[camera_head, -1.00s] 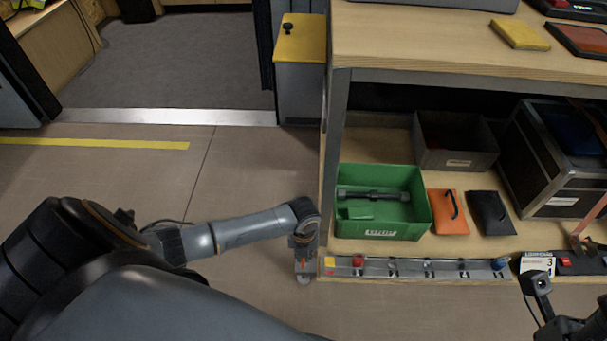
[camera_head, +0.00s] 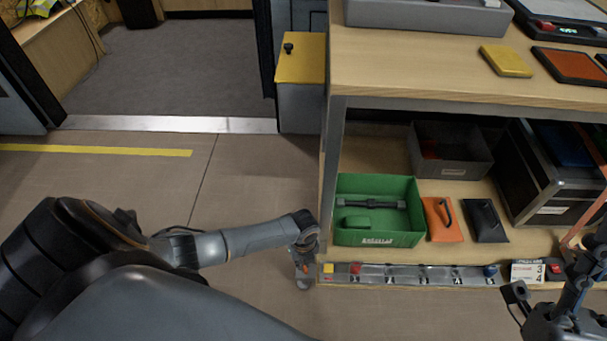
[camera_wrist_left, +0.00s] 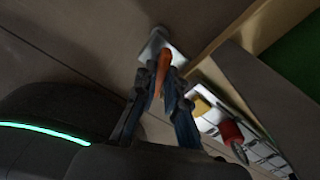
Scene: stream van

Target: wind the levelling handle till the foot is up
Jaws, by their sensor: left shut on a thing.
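The orange levelling handle (camera_wrist_left: 162,66) sits between the fingertips of my left gripper (camera_wrist_left: 160,82) in the left wrist view, and the gripper is shut on it. In the head view, my left gripper (camera_head: 304,243) points down at the bench's front left corner, and a little orange shows there. The grey metal foot (camera_head: 303,282) is just below it, close to the floor; I cannot tell whether it touches. A pale metal part (camera_wrist_left: 155,42) lies beyond the handle in the wrist view. Part of my right arm and gripper (camera_head: 575,295) is at the lower right; its fingers are unclear.
A switch strip (camera_head: 430,275) with coloured knobs runs along the lower shelf edge, right beside my left gripper. A green crate (camera_head: 375,239), orange and black pouches and a grey bin (camera_head: 470,168) stand on the shelf. The floor to the left is clear.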

